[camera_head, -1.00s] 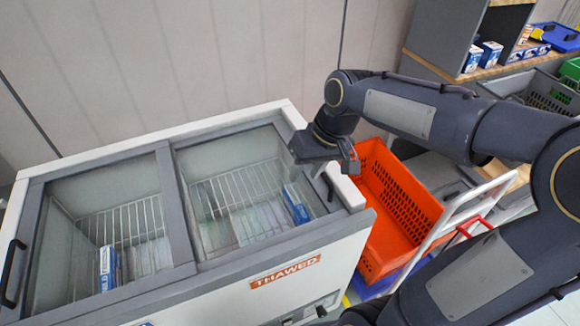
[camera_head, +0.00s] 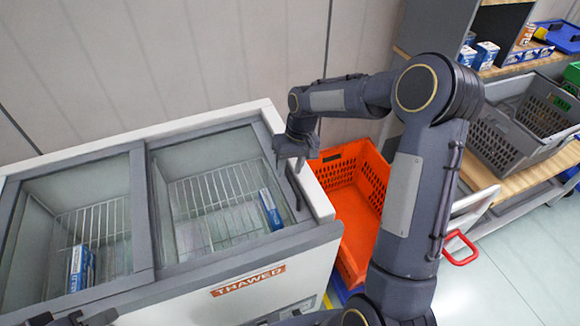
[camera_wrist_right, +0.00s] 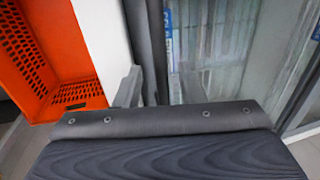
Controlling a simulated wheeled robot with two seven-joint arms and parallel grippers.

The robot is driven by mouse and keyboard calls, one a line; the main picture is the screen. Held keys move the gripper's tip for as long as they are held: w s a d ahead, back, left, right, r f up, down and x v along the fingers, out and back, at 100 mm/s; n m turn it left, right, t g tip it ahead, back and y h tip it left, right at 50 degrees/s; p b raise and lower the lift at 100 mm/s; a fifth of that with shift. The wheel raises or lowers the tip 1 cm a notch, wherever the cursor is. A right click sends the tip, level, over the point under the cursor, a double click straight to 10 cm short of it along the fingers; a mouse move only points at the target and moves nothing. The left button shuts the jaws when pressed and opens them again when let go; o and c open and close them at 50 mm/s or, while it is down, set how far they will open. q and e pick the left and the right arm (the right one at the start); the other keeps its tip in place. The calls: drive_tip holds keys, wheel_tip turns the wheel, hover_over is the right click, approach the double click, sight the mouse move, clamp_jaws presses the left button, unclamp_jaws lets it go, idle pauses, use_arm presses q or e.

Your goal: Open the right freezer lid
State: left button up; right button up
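The freezer (camera_head: 262,292) is white with a grey frame. Its right lid (camera_head: 212,195) is a grey-framed glass panel, closed over the right half, with a wire basket and a blue-white box beneath it. My right gripper (camera_head: 290,172) is at the lid's right edge, pointing down. In the right wrist view, its two fingers (camera_wrist_right: 159,88) are apart, with a dark upright bar (camera_wrist_right: 154,45) of the lid edge between them. I cannot tell whether they touch it. A dark part of my left gripper (camera_head: 88,319) shows at the bottom left; its fingers are mostly cut off.
An orange tote (camera_head: 352,215) stands just right of the freezer; it also shows in the right wrist view (camera_wrist_right: 40,50). The left lid (camera_head: 75,225) adjoins the right one. A grey crate (camera_head: 520,130) sits on a shelf at the right. A wall stands behind the freezer.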

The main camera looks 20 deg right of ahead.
drive_tip(key=shift+a+f, duration=0.1)
drive_tip(key=shift+f, duration=0.2)
clamp_jaws()
drive_tip(key=a, duration=0.5)
drive_tip(key=a+b, duration=0.1)
drive_tip(key=a, duration=0.9)
drive_tip(key=shift+w+a+b, duration=0.35)
drive_tip(key=shift+w+a, duration=0.05)
drive_tip(key=a, duration=1.1)
drive_tip(key=w+a, duration=0.1)
drive_tip(key=a, duration=0.4)
drive_tip(key=shift+a+p, duration=0.2)
drive_tip(key=shift+p, duration=0.2)
unclamp_jaws()
